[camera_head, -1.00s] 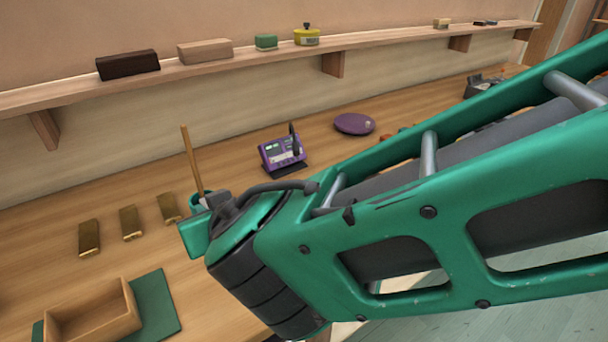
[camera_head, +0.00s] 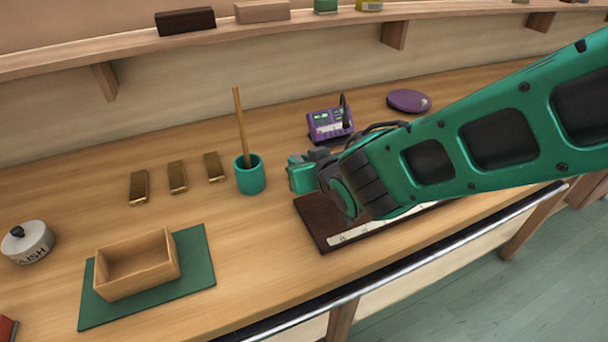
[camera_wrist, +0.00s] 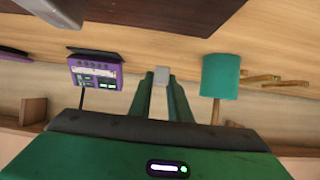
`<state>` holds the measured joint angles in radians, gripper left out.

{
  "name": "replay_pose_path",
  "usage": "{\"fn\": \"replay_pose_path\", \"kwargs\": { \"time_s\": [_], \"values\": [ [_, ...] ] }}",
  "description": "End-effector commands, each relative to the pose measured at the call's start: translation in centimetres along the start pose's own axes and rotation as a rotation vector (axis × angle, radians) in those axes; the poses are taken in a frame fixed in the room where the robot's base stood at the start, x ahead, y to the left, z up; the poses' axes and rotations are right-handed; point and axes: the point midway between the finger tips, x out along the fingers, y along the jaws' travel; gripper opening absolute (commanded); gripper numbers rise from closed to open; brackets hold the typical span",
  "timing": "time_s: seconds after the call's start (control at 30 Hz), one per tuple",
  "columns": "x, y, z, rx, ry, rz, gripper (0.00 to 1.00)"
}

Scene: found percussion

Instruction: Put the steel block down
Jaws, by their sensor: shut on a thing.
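The steel block (camera_wrist: 162,74) shows in the wrist view as a small grey block between the tips of my gripper (camera_wrist: 162,82). My gripper is shut on it and holds it over the bench near a dark brown board (camera_wrist: 150,12). The board also shows in the head view (camera_head: 312,222), lying flat with a pale marked strip. In the head view my own arm hides the fingertips and the steel block. I cannot tell how high the block is above the bench.
A teal cup (camera_head: 250,178) with a wooden stick stands left of my gripper. A purple device (camera_head: 330,124) is behind it. Several brass bars (camera_head: 178,177) lie further left. An open wooden box (camera_head: 137,284) sits on a green mat (camera_head: 200,275). A purple disc (camera_head: 409,101) lies behind.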

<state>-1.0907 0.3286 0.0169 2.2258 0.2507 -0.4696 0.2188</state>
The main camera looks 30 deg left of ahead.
Motion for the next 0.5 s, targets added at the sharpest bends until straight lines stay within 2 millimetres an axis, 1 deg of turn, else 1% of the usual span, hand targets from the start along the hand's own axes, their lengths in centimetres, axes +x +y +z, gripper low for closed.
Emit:
{"fn": "replay_pose_path", "kwargs": {
  "time_s": [0.07,0.3,0.5],
  "values": [
    [0.3,0.0,0.5,-0.001,-0.001,0.000,0.00],
    [1.8,-0.1,3.3,-0.002,-0.003,0.000,0.00],
    [1.9,-0.1,3.4,-0.001,0.000,-0.001,0.00]
  ]
}}
